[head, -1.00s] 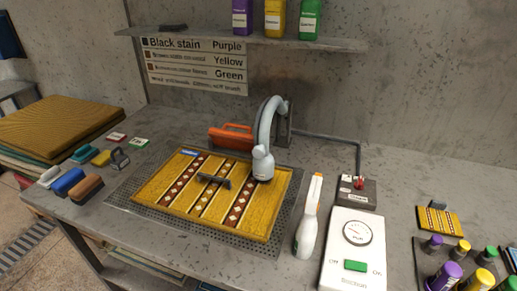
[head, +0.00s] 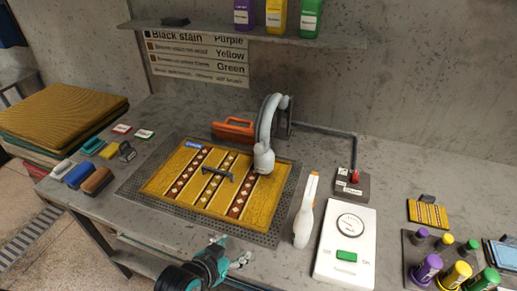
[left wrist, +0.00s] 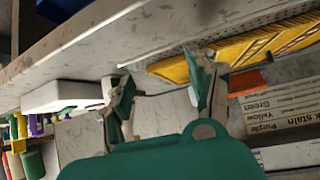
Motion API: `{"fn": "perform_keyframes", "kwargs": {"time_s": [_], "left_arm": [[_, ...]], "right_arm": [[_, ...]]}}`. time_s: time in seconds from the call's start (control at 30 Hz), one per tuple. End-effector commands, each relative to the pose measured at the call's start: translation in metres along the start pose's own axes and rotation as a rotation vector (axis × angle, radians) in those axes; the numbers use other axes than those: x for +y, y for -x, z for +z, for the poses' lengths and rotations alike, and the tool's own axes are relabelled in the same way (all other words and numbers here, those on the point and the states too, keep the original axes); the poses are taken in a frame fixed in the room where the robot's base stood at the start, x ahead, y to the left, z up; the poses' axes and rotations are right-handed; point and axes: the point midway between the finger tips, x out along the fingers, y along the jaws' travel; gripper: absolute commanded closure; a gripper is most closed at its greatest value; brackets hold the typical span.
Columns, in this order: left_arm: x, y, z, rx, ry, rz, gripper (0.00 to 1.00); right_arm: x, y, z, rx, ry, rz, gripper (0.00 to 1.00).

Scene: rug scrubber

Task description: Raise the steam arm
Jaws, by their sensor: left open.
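The steam arm (head: 266,130) is a light grey curved tube on a bracket at the back of the bench. It bends down, and its nozzle head (head: 264,158) is low over the right part of a yellow patterned rug (head: 195,209); I cannot tell if it touches. My left gripper (head: 238,256) is at the bench's front edge, in front of the rug and well short of the steam arm. In the left wrist view my left gripper (left wrist: 166,88) shows its two fingers apart with nothing between them. My right gripper is not in view.
Brushes (head: 80,174) lie at left. A shelf (head: 240,34) hangs above.

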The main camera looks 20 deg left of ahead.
Motion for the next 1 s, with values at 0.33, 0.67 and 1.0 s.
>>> {"fn": "perform_keyframes", "kwargs": {"time_s": [0.33,0.67,1.0], "left_arm": [[-0.029,-0.019,-0.112,0.54,0.04,-0.092,0.42],[-0.044,-0.019,-0.145,0.7,0.058,-0.148,0.42],[-0.054,-0.069,-0.189,0.698,0.057,-0.147,0.42]], "right_arm": [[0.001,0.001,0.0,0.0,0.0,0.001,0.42],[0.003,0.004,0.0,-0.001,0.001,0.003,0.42],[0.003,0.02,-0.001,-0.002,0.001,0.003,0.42]]}}
